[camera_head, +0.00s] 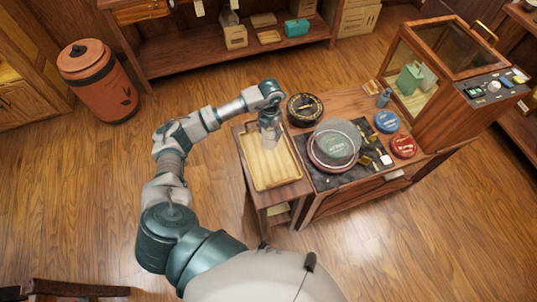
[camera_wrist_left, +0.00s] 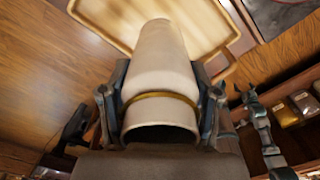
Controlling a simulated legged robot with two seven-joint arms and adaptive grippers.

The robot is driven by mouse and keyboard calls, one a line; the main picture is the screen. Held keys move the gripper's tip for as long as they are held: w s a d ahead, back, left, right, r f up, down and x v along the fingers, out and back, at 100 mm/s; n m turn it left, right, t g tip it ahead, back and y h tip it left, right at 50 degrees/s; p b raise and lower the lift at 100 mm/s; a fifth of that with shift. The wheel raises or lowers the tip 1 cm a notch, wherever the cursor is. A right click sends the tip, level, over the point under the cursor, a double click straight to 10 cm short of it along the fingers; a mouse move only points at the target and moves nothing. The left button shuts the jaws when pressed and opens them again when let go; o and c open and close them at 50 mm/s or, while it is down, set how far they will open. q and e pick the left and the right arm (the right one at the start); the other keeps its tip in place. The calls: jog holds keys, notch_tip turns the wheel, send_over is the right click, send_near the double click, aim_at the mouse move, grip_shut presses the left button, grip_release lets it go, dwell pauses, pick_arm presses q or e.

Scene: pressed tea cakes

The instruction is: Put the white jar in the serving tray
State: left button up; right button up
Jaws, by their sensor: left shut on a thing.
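My left gripper (camera_head: 270,136) is shut on the white jar (camera_wrist_left: 158,65). In the left wrist view its fingers (camera_wrist_left: 160,105) press on both sides of the jar, which is pale cream with a gold band and a dark opening at the near end. In the head view the gripper hides most of the jar. The serving tray (camera_head: 272,182) is light wood, rectangular and empty where it shows. In the head view the gripper overlaps its far end. In the left wrist view the tray (camera_wrist_left: 113,10) lies beyond the jar. Contact between them cannot be told.
Right of the tray, a dark mat (camera_head: 325,180) holds a round tea cake (camera_head: 334,143) and small tools. A black round tin (camera_head: 305,108), a blue tin (camera_head: 387,122) and a red tin (camera_head: 403,146) stand nearby. A glass cabinet (camera_head: 430,70) stands at the right.

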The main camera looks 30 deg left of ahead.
pick_arm(q)
jog(key=shift+s+a+f+n, duration=0.1)
jog(key=shift+f+n, duration=0.1)
jog(key=shift+n, duration=0.2)
notch_tip(320, 180, down, 10)
jog(key=shift+a+p, duration=0.15)
jog(key=shift+p, duration=0.3)
jog(key=o, duration=1.4)
notch_tip(320, 180, up, 12)
jog(key=shift+r+b, duration=0.1)
jog(key=shift+b, duration=0.45)
